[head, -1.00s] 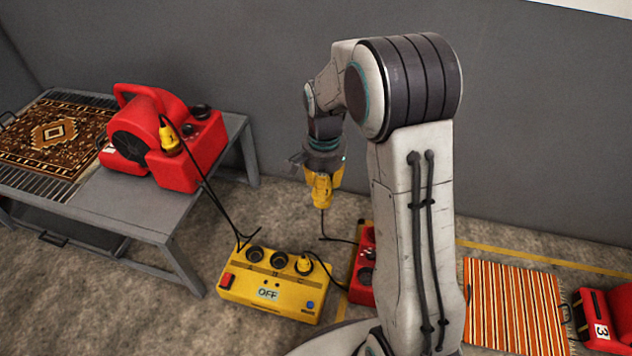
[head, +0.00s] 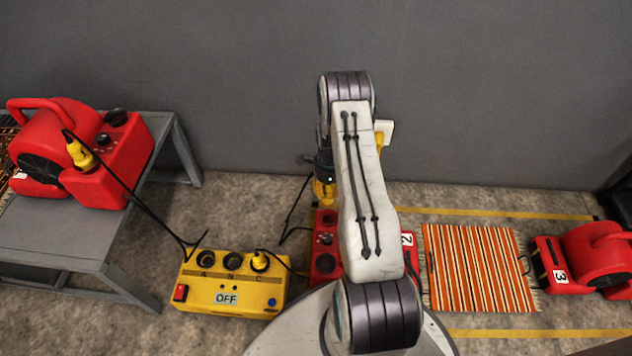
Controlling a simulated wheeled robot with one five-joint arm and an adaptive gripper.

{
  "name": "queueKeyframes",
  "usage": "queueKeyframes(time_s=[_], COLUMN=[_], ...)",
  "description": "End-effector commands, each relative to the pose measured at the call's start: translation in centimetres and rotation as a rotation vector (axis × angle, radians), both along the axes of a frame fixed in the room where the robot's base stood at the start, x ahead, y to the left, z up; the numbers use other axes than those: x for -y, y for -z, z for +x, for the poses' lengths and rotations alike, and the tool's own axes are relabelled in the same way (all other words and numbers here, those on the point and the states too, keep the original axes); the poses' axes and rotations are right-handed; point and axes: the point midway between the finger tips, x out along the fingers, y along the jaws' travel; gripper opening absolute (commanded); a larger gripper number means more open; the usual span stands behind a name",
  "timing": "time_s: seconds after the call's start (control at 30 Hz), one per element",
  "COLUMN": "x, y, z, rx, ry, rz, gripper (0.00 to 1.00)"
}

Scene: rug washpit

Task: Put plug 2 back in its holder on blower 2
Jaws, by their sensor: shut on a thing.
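My gripper (head: 324,178) is shut on a yellow plug (head: 324,193), taken as plug 2; no number on it can be read. The plug hangs just behind and above the red blower 2 (head: 325,243), with a black cord curving down at its left. Blower 2 stands on the floor. My arm covers most of it; a strip with round dark parts shows at left and its "2" label (head: 407,240) at right. The holder on blower 2 cannot be made out. Whether the plug touches the blower cannot be told.
A yellow power box (head: 235,284) reading OFF stands left of blower 2, with a yellow plug (head: 259,261) in its right socket. Another red blower (head: 75,160) with a yellow plug sits on a grey table (head: 60,233). Blower 3 (head: 592,262) and a striped rug (head: 478,268) lie right.

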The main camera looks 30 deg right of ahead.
Motion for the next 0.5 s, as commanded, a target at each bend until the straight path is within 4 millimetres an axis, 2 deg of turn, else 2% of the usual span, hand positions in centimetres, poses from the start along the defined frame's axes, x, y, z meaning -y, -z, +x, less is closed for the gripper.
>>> queueKeyframes(time_s=[0.03,0.2,0.5], x=[0.5,1.4,1.9], y=[1.5,3.8,5.1], z=[0.2,0.8,1.1], rx=[-0.001,0.002,0.001], ry=[0.053,0.185,0.260], rz=[0.001,0.002,0.003], gripper=[0.00,0.00,0.00])
